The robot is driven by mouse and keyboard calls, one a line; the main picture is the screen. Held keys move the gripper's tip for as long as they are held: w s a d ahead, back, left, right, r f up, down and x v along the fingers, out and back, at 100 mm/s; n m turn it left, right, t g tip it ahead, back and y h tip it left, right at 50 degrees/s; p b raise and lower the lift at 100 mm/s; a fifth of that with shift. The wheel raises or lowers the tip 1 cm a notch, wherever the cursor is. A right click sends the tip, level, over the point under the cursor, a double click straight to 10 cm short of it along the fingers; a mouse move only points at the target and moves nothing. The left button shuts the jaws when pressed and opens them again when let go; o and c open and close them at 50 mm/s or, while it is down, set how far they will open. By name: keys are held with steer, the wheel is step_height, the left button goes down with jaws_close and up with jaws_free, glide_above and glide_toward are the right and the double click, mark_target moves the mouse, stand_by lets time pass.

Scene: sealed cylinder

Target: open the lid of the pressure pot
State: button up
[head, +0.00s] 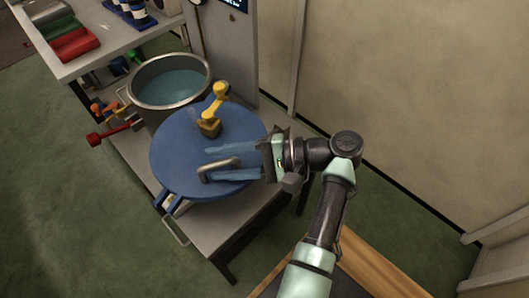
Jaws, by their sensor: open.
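The pressure pot's blue round lid (172,150) sits at the middle of the head view. It carries a grey metal bar handle (222,162) near its front and a yellow bent fitting (212,112) near its back. My gripper (208,163) reaches in from the right over the lid. Its two bluish fingers are apart, one on the far side and one on the near side of the handle. Whether they touch the handle cannot be told.
A bench (85,57) with bottles and coloured items is at the upper left. A wall (390,90) bounds the right. Green floor (70,220) is clear at left.

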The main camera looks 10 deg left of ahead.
steer(key=v, duration=1.2)
steer(key=shift+d+r+p, duration=0.2)
steer(key=shift+d+p, duration=0.1)
steer(key=shift+p, duration=0.1)
